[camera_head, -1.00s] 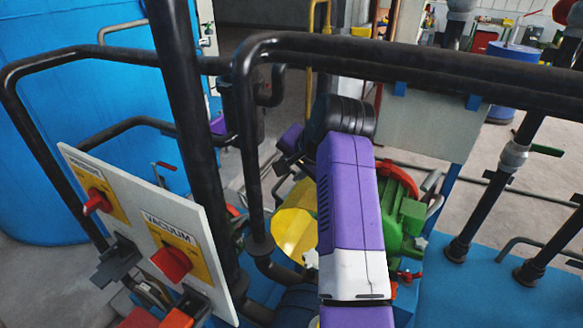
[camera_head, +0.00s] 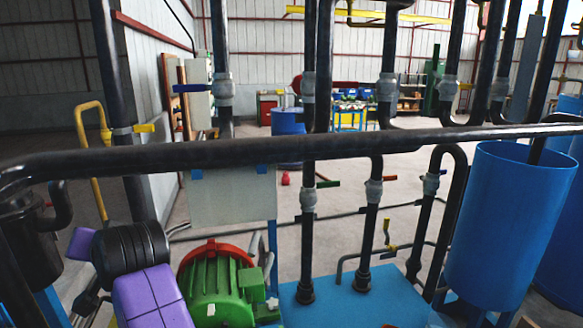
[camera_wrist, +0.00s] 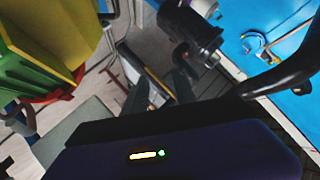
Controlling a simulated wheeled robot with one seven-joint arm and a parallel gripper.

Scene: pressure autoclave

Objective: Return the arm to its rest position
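My arm shows at the lower left of the head view, with a purple link (camera_head: 150,298) and a black ribbed joint (camera_head: 130,250). It is folded beside a green motor (camera_head: 215,290) with a red rim. My gripper cannot be made out in the head view. In the wrist view, two dark fingers of my gripper (camera_wrist: 160,92) stand apart with nothing seen between them. A purple part of my arm with a small light fills the bottom of that view.
A thick black pipe (camera_head: 250,150) crosses in front of me. Upright pipes with valves stand on a blue base (camera_head: 330,295). A blue tank (camera_head: 505,225) is at right. A yellow-green body (camera_wrist: 40,45) is close at the wrist view's upper left. Open floor lies beyond the pipes.

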